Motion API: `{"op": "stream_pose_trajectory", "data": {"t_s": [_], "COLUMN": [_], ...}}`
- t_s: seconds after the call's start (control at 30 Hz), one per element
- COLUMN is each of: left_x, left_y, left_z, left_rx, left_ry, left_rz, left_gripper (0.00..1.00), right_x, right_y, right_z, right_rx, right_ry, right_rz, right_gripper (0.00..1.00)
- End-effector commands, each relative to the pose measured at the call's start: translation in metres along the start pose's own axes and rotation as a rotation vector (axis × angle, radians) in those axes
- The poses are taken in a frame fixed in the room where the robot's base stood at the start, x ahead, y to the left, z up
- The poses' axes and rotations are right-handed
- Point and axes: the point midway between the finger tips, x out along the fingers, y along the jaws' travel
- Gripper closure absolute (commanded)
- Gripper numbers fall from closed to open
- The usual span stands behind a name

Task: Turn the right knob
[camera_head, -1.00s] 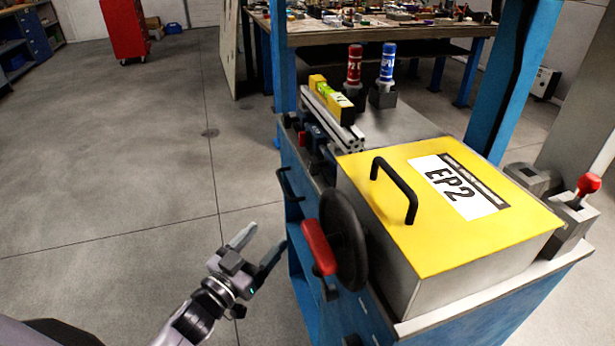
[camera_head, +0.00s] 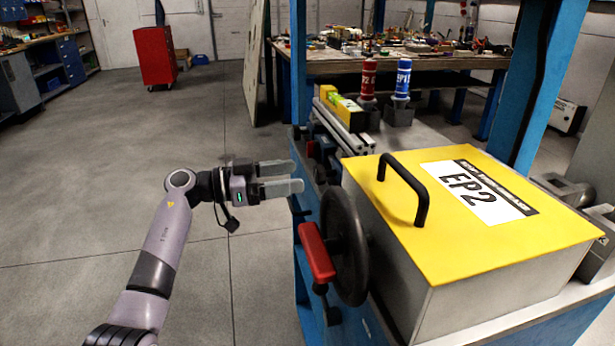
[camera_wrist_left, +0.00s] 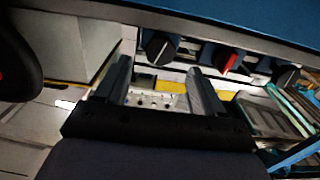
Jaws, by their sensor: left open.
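Three knobs sit in a row on the blue bench's front panel. In the left wrist view they are a black knob (camera_wrist_left: 160,47) nearest the dark wheel, a middle knob with a red mark (camera_wrist_left: 227,60), and another black knob (camera_wrist_left: 285,73) farthest from the wheel. The row shows small and partly blocked in the head view (camera_head: 312,150). My left gripper (camera_head: 298,176) is open and empty in front of the panel, pointing towards it. In the left wrist view its fingers (camera_wrist_left: 160,80) frame the black knob nearest the wheel, apparently without touching it. My right gripper is out of view.
A black handwheel (camera_head: 345,245) with a red grip (camera_head: 316,251) stands out from the bench close to the gripper. A yellow-lidded box (camera_head: 460,240) with a black handle, red and blue bottles (camera_head: 402,80) and metal profiles (camera_head: 340,128) are on top. Floor at left is clear.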

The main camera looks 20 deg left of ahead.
Motion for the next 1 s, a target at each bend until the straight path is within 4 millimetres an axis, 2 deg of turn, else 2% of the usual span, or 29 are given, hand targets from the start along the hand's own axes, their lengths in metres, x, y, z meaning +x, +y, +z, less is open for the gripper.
{"op": "stream_pose_trajectory", "data": {"t_s": [0.1, 0.3, 0.63, 0.8, 1.0], "left_x": [0.021, 0.042, 0.046, 0.046, 0.046], "left_y": [0.001, 0.0, 0.0, 0.0, 0.0], "left_z": [0.0, 0.0, 0.0, 0.0, -0.002], "left_rx": [-0.001, 0.002, 0.003, 0.003, 0.008], "left_ry": [0.003, 0.003, 0.002, 0.002, 0.001], "left_rz": [0.002, 0.0, -0.001, -0.001, 0.001], "left_gripper": [0.31, 0.31, 0.31, 0.86, 0.86], "right_x": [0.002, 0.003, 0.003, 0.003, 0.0], "right_y": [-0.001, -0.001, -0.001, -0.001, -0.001], "right_z": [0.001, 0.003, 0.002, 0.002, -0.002], "right_rx": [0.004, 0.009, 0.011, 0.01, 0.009], "right_ry": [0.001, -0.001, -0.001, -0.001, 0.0], "right_rz": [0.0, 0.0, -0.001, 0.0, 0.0], "right_gripper": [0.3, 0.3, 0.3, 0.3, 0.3]}}
